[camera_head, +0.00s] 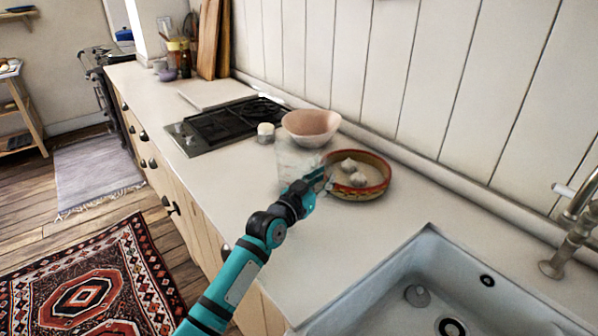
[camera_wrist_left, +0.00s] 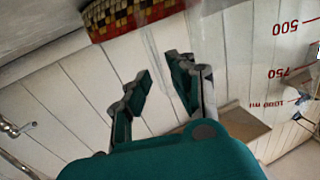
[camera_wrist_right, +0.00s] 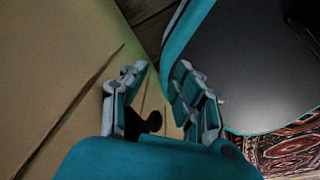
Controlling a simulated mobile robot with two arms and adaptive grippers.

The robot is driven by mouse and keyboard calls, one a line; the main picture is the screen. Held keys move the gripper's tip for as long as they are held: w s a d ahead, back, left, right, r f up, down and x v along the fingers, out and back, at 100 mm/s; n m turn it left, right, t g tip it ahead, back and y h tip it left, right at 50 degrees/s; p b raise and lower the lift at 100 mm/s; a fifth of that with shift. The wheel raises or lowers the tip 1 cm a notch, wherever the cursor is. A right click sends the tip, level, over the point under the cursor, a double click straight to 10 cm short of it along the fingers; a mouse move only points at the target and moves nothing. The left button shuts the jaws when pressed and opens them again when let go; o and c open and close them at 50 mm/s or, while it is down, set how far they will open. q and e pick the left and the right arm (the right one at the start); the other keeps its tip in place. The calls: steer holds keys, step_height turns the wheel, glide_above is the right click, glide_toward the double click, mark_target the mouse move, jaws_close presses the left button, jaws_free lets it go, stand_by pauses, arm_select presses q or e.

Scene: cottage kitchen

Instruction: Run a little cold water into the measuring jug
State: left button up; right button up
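The clear measuring jug (camera_head: 293,160) stands on the counter in front of the pink bowl. Its red marks, 500 to 1000 ml, show upside down in the left wrist view (camera_wrist_left: 288,70). My left gripper (camera_head: 322,180) is at the jug's right side, fingers apart. Faint glass edges show between the fingers (camera_wrist_left: 160,68); whether they touch the handle I cannot tell. The brass-coloured tap (camera_head: 572,235) stands behind the white sink (camera_head: 400,275) at the right, with a pale lever. My right gripper (camera_wrist_right: 160,73) is open and empty, low by the cabinet fronts, outside the head view.
A red-rimmed dish (camera_head: 370,188) with garlic-like bulbs is just right of my left gripper. The pink bowl (camera_head: 312,125), a small cup (camera_head: 265,134) and the black hob (camera_head: 228,122) are behind. The counter between dish and sink is clear. A dark cabinet knob (camera_wrist_right: 148,123) is near my right gripper.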

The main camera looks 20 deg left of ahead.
arm_select(q)
steer(key=shift+x, duration=1.5)
steer(key=shift+s, duration=0.1)
jaws_close()
